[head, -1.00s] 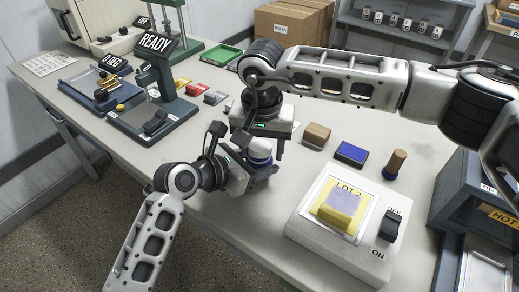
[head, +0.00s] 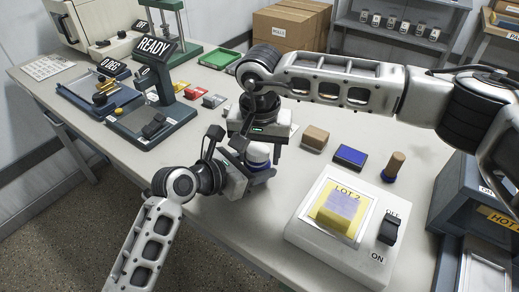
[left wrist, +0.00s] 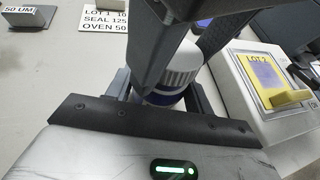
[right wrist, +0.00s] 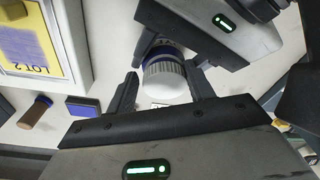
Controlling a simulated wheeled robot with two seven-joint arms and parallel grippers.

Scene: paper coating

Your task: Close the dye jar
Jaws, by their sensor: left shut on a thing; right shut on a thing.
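The dye jar (head: 258,160) is white with a blue band and has a white ribbed lid (right wrist: 165,80). It stands between my two grippers over the table. My left gripper (left wrist: 165,95) is shut on the jar's body from the side, low down. My right gripper (right wrist: 163,90) comes from above and is shut on the white lid. In the left wrist view the lid (left wrist: 182,62) sits at the top of the jar, with the right gripper's fingers around it. Whether the lid is fully seated cannot be told, as fingers hide part of the joint.
A light box marked LOT 2 (head: 305,232) with a yellow-and-violet sheet stands to the right. A blue pad (head: 350,157), a wooden block (head: 315,137) and a wooden-handled stamp (head: 394,167) lie behind it. A READY device (head: 150,125) stands left. The front table edge is clear.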

